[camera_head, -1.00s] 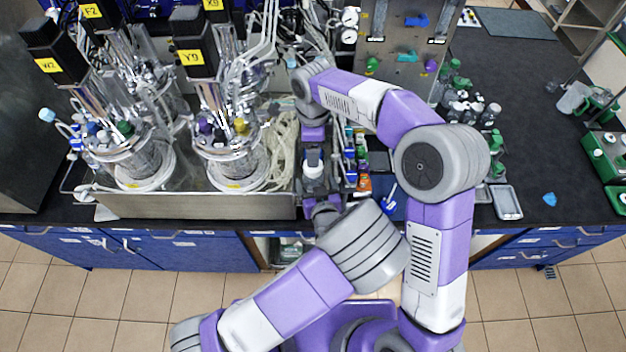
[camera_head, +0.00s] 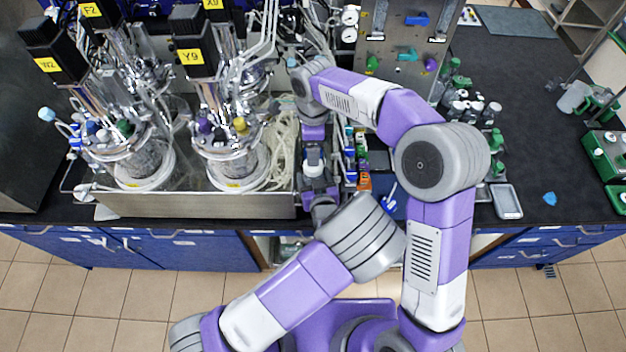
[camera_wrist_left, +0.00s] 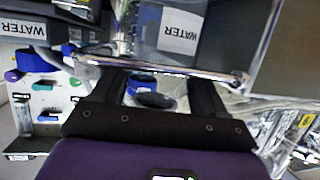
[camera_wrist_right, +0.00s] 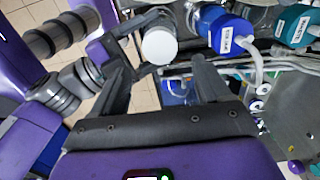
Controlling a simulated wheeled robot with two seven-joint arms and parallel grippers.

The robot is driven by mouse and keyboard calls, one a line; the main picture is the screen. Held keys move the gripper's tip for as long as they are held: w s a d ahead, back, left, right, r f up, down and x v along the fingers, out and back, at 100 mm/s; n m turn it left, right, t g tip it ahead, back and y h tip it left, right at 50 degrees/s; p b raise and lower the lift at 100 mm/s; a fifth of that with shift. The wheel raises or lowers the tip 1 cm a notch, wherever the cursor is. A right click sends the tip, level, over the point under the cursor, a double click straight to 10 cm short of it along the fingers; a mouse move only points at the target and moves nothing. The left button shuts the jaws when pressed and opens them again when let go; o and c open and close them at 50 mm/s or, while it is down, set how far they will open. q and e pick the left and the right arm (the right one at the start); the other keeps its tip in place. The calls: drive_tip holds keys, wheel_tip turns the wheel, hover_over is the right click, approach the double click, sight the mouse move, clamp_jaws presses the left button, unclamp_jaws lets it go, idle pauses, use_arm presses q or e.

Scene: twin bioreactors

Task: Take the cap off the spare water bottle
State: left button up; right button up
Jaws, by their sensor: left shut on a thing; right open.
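The spare water bottle's white cap (camera_head: 313,157) shows in the head view, between my two grippers. My left gripper (camera_head: 317,184) is shut on the bottle below the cap. In the left wrist view the clear bottle (camera_wrist_left: 150,30), with a WATER label, is at my left gripper's (camera_wrist_left: 162,75) fingertips. My right gripper (camera_head: 313,138) is open just behind the cap. In the right wrist view the round white cap (camera_wrist_right: 160,46) lies near the opening of my right gripper (camera_wrist_right: 163,60); whether a finger touches it I cannot tell.
Two glass bioreactors (camera_head: 230,165) stand in a metal tray (camera_head: 200,206) at left. Blue-capped (camera_wrist_right: 232,36) and teal-capped (camera_wrist_right: 296,27) bottles are close by in the right wrist view. Small bottles (camera_head: 487,113) stand right of my arms. The dark bench (camera_head: 540,90) is mostly free at right.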

sight(313, 178)
drive_tip(key=n, duration=0.5)
drive_tip(key=shift+s+a+r, duration=0.1)
drive_tip(key=n, duration=0.3)
drive_tip(key=shift+n, duration=0.4)
drive_tip(key=shift+f, duration=4.1)
drive_tip(key=shift+c, duration=0.4)
